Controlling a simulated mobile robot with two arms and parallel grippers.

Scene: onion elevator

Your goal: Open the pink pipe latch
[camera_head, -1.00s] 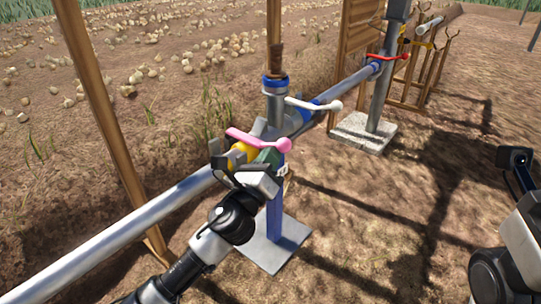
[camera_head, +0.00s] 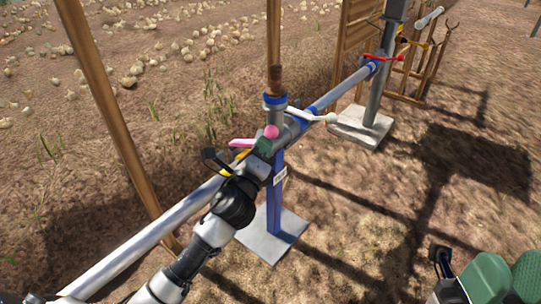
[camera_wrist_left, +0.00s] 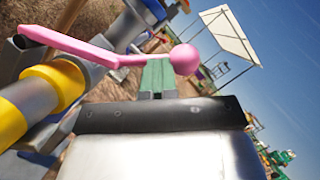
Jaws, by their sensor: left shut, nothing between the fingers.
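The pink latch lever (camera_head: 243,144) sits on the pipe by the blue post, its round pink knob (camera_head: 271,131) raised toward the upper right. In the left wrist view the pink lever (camera_wrist_left: 85,48) runs above a yellow collar, and its knob (camera_wrist_left: 184,59) shows just past the fingertips. My left gripper (camera_head: 265,148) is shut and empty beside the post, its green fingers (camera_wrist_left: 157,76) right below the lever and knob. I cannot tell whether they touch. My right gripper (camera_head: 508,277) shows only partly at the lower right, far from the latch.
A white lever (camera_head: 310,116) lies just beyond the pink one, and a red lever (camera_head: 383,57) sits farther along the pipe (camera_head: 150,230). The blue post (camera_head: 274,200) stands on a square plate (camera_head: 270,240). Wooden poles stand behind. Open soil lies to the right.

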